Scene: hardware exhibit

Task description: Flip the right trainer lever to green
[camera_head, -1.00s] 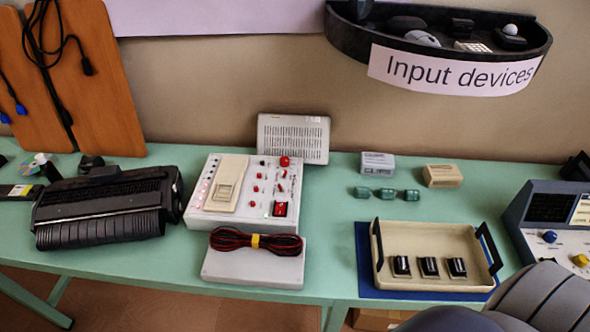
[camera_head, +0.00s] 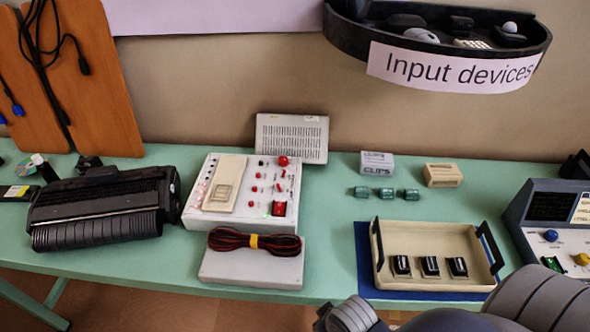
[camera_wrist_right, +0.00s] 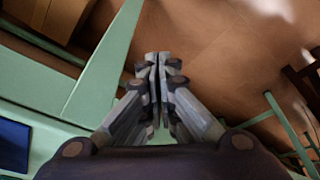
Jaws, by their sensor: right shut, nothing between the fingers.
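A blue-grey console (camera_head: 545,215) at the right edge has a blue knob (camera_head: 550,236), a yellow knob (camera_head: 582,259) and a small green part (camera_head: 553,263). I cannot tell which part is the right trainer lever or its setting. My right gripper (camera_wrist_right: 158,62) is shut and empty, its fingertips together over the floor beside the table edge, touching nothing. My left gripper is not in view.
A cream tray (camera_head: 440,230) with several black switches sits on a blue mat (camera_head: 363,265) left of the console. A grey box (camera_head: 250,268) with coiled cable lies before the panel. The green table (camera_head: 340,235) is clear between panel and tray.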

